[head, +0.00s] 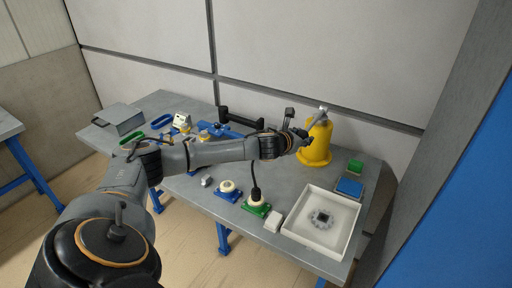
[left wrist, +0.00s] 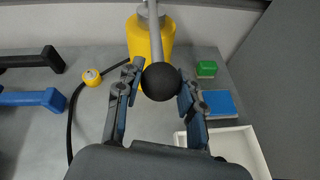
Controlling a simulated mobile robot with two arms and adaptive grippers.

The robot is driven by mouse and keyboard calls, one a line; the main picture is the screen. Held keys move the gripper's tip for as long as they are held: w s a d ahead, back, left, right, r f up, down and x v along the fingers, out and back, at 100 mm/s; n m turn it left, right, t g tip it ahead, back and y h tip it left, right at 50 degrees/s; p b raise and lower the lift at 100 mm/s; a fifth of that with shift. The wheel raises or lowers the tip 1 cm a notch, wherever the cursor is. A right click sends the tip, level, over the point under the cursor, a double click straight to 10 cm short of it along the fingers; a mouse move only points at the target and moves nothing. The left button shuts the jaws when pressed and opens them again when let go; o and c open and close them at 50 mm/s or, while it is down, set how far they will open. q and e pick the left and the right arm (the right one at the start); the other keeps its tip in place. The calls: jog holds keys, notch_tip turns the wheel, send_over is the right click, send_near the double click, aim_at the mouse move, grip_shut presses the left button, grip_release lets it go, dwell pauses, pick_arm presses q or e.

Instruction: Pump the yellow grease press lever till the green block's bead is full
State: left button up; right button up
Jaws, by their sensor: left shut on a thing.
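The yellow grease press (head: 317,147) stands on the bench near the back wall, and its yellow body shows in the left wrist view (left wrist: 151,38). Its grey lever (left wrist: 154,32) ends in a black ball knob (left wrist: 160,82). My left gripper (head: 299,137) is shut on this knob, with one finger on each side of it. A green block (head: 256,208) with a pale round top sits at the front of the bench, with a black hose running to it. Its bead is too small to read. My right gripper is out of view.
A white tray (head: 344,248) with a grey part lies at the front right. A blue block (head: 349,187) and a small green block (head: 355,166) stand behind it. A blue block with a round top (head: 228,191) is beside the hosed green block. A grey box (head: 120,118) stands far left.

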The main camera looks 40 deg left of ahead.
pick_arm(q)
jog(key=o, duration=1.3)
jog(key=shift+f, duration=0.1)
jog(key=shift+o, duration=0.2)
jog(key=shift+s+r+p, duration=0.35)
jog(key=shift+s+p, duration=0.15)
jog(key=p+v, duration=0.2)
jog(key=v, duration=0.3)
jog(key=shift+s+d+r+p, duration=0.1)
jog(key=shift+s+d+p, duration=0.05)
jog(key=shift+s+p, duration=0.2)
